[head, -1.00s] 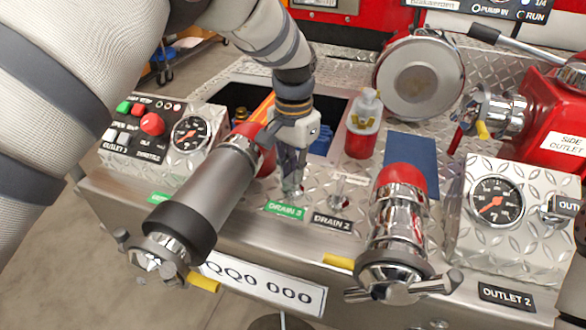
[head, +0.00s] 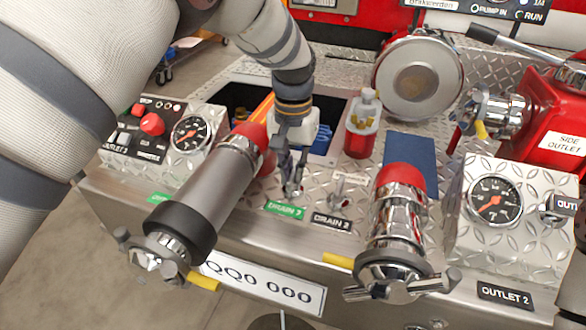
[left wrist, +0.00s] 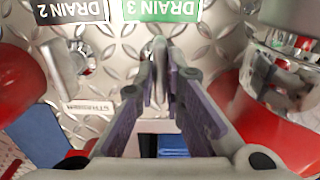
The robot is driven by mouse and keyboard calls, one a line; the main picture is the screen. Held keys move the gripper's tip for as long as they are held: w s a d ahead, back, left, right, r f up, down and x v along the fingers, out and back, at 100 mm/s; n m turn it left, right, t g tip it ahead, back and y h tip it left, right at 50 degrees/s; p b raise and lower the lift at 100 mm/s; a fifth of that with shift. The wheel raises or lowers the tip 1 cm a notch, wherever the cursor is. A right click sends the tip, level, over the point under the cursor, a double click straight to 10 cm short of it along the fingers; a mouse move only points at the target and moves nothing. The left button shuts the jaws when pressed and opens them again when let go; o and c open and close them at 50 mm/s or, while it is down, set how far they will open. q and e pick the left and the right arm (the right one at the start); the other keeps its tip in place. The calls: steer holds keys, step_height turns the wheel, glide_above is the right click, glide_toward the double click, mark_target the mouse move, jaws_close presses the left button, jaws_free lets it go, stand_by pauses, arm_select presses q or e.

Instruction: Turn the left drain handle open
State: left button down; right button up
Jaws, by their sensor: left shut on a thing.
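The left drain handle, a small metal lever (left wrist: 158,57), stands on the tread plate beside the green DRAIN 3 label (head: 285,209). My left gripper (head: 291,182) points down at it from above, just behind that label. In the left wrist view, its two fingers (left wrist: 156,85) converge on the lever and are shut on it. The fingers hide much of the lever, so its exact angle is hard to tell. The other drain handle (head: 339,188) stands to the right by the black DRAIN 2 label (head: 332,222), apart from the gripper.
A large grey outlet pipe (head: 205,195) lies close on the left of my gripper. A chrome outlet (head: 397,225) with a red collar stands to the right. An open recess (head: 335,105) and a red-and-white bottle (head: 362,128) are behind.

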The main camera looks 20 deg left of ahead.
mark_target(293, 172)
arm_select(q)
steer(key=c, duration=1.7)
jaws_free()
step_height(293, 172, up, 12)
